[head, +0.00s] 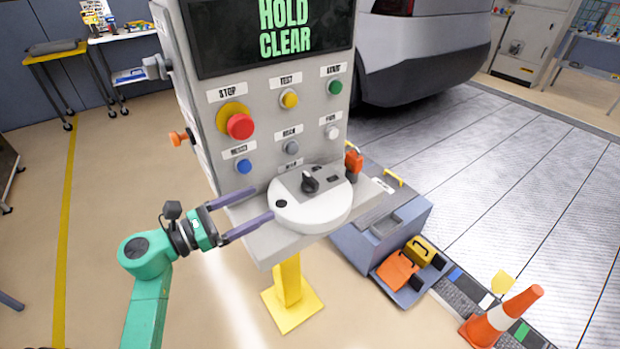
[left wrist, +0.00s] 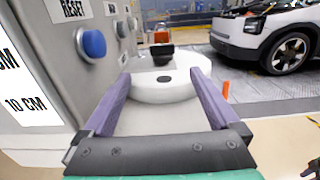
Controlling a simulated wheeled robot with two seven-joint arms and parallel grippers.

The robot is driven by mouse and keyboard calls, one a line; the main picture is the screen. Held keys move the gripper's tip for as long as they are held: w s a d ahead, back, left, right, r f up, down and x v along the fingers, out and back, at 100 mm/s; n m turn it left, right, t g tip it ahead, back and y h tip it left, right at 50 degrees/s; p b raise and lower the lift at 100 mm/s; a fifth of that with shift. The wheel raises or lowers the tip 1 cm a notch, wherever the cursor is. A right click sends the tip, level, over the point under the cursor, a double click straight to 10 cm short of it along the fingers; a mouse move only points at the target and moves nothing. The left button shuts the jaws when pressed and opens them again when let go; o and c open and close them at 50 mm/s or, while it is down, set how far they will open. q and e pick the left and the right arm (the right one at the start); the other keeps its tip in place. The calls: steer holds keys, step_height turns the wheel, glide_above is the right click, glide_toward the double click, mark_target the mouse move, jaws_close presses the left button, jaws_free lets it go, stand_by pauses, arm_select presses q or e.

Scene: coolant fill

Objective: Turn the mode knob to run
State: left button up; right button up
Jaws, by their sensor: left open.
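The mode knob (head: 309,183) is a black knob on a grey plate, on top of a round white housing (head: 300,212) on the console's shelf. In the left wrist view the knob (left wrist: 163,56) shows beyond the white housing (left wrist: 160,93). My left gripper (head: 259,211) is open, its two purple fingers pointing at the near left side of the housing. In the left wrist view the fingers (left wrist: 160,80) lie either side of the housing's near part; I cannot tell whether they touch it. The knob is beyond the fingertips. My right gripper is not in view.
The grey console (head: 203,135) rises behind the shelf with a red stop button (head: 240,126), a blue button (head: 243,166) and a screen reading HOLD CLEAR (head: 270,35). An orange-handled item (head: 354,163) stands right of the knob. A traffic cone (head: 502,317) is on the floor.

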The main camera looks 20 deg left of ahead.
mark_target(308, 181)
arm_select(q)
steer(key=w+d, duration=0.1)
steer(key=w+d+r+p, duration=0.1)
steer(key=w+d, duration=0.1)
steer(key=shift+w+d+p, duration=0.1)
steer(key=shift+d+p, duration=0.05)
steer(key=shift+p, duration=0.15)
steer(key=x, duration=0.2)
steer(key=p+x, duration=0.1)
steer(key=x, duration=0.4)
steer(key=shift+w+d+f+p, duration=0.1)
steer(key=shift+w+f+p, duration=0.1)
steer(key=shift+f+p, duration=0.15)
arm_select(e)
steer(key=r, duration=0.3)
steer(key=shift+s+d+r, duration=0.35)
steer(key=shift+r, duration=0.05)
